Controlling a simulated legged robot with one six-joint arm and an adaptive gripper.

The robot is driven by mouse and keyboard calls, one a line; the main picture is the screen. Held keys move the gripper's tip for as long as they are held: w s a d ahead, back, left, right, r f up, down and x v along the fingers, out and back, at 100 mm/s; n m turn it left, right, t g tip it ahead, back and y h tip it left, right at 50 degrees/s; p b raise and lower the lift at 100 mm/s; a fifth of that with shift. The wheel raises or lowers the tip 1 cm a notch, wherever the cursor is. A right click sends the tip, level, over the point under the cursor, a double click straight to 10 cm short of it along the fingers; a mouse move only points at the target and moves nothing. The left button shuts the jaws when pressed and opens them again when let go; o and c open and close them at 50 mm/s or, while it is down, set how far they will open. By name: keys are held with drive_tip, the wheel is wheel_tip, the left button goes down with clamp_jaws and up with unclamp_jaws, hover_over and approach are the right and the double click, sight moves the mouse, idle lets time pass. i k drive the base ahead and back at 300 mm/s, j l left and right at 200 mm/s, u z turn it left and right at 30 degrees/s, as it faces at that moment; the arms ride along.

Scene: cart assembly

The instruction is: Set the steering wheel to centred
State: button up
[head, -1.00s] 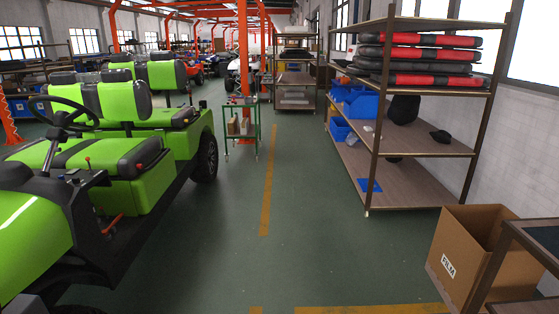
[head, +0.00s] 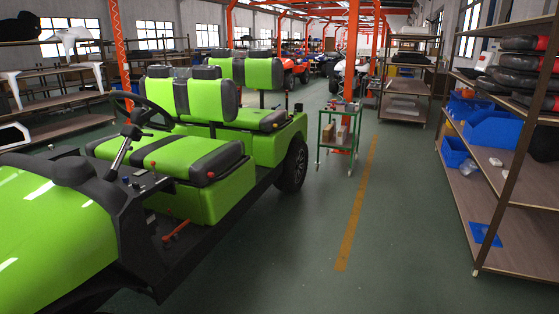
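The steering wheel (head: 130,112) is a dark ring on a slanted column (head: 122,148) at the left of the green cart (head: 205,185). It stands in front of the cart's front seat. From this angle I cannot tell how far it is turned. The cart's green nose (head: 50,235) fills the lower left. My gripper is not in view.
A green trolley (head: 338,140) with boxes stands behind the cart on the right. Shelves (head: 510,215) with blue bins line the right side. The green floor (head: 330,285) is clear between cart and shelves. More shelving (head: 70,128) stands at the far left.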

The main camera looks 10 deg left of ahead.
sight(139, 116)
drive_tip(key=i+j+u, duration=0.1)
drive_tip(key=i+u, duration=0.3)
drive_tip(key=i, duration=0.4)
drive_tip(key=i+l+u, duration=0.15)
drive_tip(key=i+u, duration=0.3)
drive_tip(key=i, duration=0.3)
drive_tip(key=i+j+u, duration=0.1)
drive_tip(key=i, duration=0.5)
drive_tip(key=i+j, duration=0.25)
drive_tip(key=i, duration=0.35)
drive_tip(key=i+j+u, duration=0.15)
drive_tip(key=i, duration=0.4)
